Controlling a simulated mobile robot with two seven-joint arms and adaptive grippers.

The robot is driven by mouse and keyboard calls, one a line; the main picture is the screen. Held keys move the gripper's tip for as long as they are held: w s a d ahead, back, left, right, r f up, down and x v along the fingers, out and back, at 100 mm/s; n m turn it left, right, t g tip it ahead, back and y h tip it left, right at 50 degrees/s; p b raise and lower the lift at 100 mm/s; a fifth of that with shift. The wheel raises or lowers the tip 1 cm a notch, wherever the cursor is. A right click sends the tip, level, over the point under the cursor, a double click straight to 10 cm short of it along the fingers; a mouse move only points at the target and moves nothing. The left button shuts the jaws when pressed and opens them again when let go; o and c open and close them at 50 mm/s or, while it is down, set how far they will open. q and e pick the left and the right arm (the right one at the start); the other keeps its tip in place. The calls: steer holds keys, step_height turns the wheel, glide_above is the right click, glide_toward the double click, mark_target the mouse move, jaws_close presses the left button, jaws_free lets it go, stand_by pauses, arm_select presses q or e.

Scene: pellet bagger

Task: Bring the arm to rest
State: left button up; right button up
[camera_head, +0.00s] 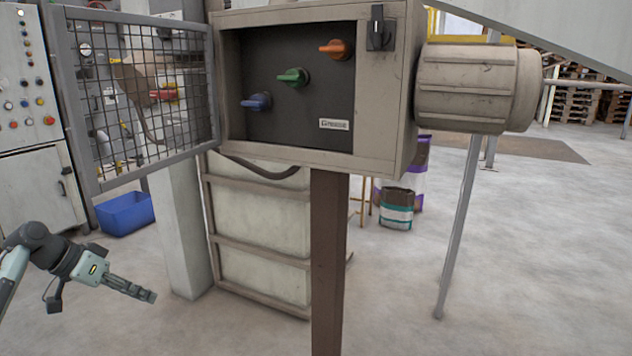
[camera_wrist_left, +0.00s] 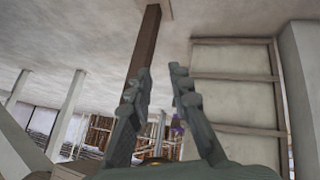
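My left arm comes in at the lower left of the head view. Its gripper (camera_head: 147,294) points right and slightly down over the floor, well below and left of the control box (camera_head: 385,130). In the left wrist view the two fingers (camera_wrist_left: 162,72) stand apart with nothing between them, so the gripper is open and empty. The box has a blue knob (camera_head: 256,102), a green knob (camera_head: 293,77) and an orange knob (camera_head: 336,49). Its mesh door (camera_head: 145,100) is swung open to the left. My right gripper is not in view.
A brown post (camera_head: 328,260) stands under the box, beside a pale framed panel (camera_head: 265,235) and a light column (camera_head: 180,230). A blue bin (camera_head: 125,214) is on the floor behind my left arm. A grey motor (camera_head: 470,85) sits right of the box.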

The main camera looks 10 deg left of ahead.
arm_select(q)
steer(key=s+d+f+g+y+p, duration=0.1)
steer(key=s+d+f, duration=0.3)
steer(key=f, duration=0.3)
steer(key=s+d+f+g+y, duration=0.1)
steer(key=s+d+f+y, duration=0.1)
steer(key=s+d+f, duration=0.35)
steer(key=s+d+f+g+y+p, duration=0.1)
steer(key=s+d+f+g, duration=0.15)
steer(key=f, duration=0.55)
steer(key=s+d+f+t+y+p, duration=0.1)
steer(key=s+d+f+y, duration=0.1)
steer(key=s+d, duration=0.8)
steer(key=shift+s+d+f, duration=0.4)
steer(key=shift+s+f, duration=0.15)
steer(key=shift+f, duration=0.25)
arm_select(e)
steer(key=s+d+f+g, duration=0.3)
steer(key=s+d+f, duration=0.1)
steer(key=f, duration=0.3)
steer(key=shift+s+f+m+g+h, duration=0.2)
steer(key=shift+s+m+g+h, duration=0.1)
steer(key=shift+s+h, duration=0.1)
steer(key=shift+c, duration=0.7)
arm_select(q)
steer(key=shift+a, duration=0.15)
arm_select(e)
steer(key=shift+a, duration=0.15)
